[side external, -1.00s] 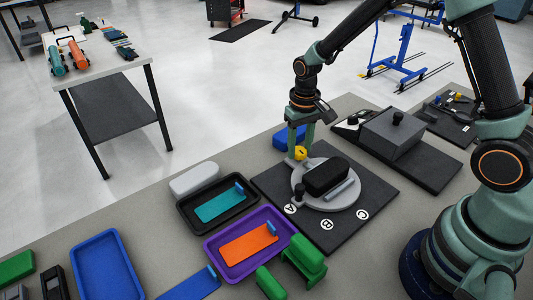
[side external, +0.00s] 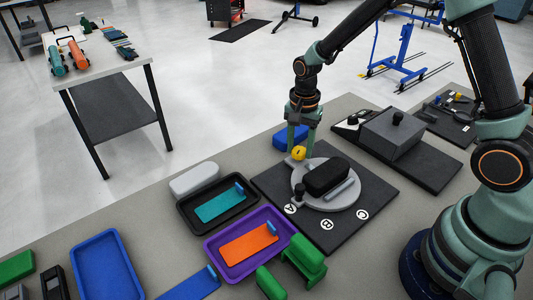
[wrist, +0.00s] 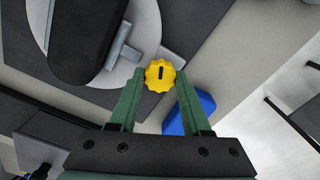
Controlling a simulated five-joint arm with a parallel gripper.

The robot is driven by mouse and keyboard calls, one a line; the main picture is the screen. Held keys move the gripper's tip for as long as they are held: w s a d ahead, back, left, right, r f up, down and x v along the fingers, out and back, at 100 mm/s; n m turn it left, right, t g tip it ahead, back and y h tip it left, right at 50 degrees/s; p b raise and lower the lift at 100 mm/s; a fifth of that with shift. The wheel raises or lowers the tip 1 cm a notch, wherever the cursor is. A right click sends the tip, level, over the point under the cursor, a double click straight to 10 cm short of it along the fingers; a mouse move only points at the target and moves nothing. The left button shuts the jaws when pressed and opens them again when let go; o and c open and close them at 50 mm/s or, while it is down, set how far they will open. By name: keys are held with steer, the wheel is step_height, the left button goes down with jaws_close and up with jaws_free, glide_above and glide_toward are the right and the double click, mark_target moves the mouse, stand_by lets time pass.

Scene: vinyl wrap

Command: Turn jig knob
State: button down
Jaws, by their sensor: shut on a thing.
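The yellow scalloped jig knob (side external: 298,153) stands at the back-left edge of the round grey plate on the dark jig board (side external: 368,190). In the wrist view the knob (wrist: 160,74) shows a dark slot running roughly up and down. My gripper (side external: 301,149) points down from above, its green fingers on either side of the knob. In the wrist view both fingertips of my gripper (wrist: 161,80) close on the knob's sides. The grey plate (side external: 340,198) carries a black rounded block (side external: 325,176) and a grey bar. The board has marks A, B and C.
A blue block (side external: 290,138) lies just behind the knob. A black tray (side external: 190,228) with a teal piece and a purple tray (side external: 226,271) with an orange piece stand to the left. A grey box on a dark base (side external: 392,135) is at the right.

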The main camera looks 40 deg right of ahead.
mark_target(300, 150)
steer(key=m, duration=0.5)
steer(key=shift+r+m, duration=0.1)
steer(key=shift+m, duration=2.5)
steer(key=shift+c, duration=1.8)
jaws_free()
step_height(300, 150, up, 12)
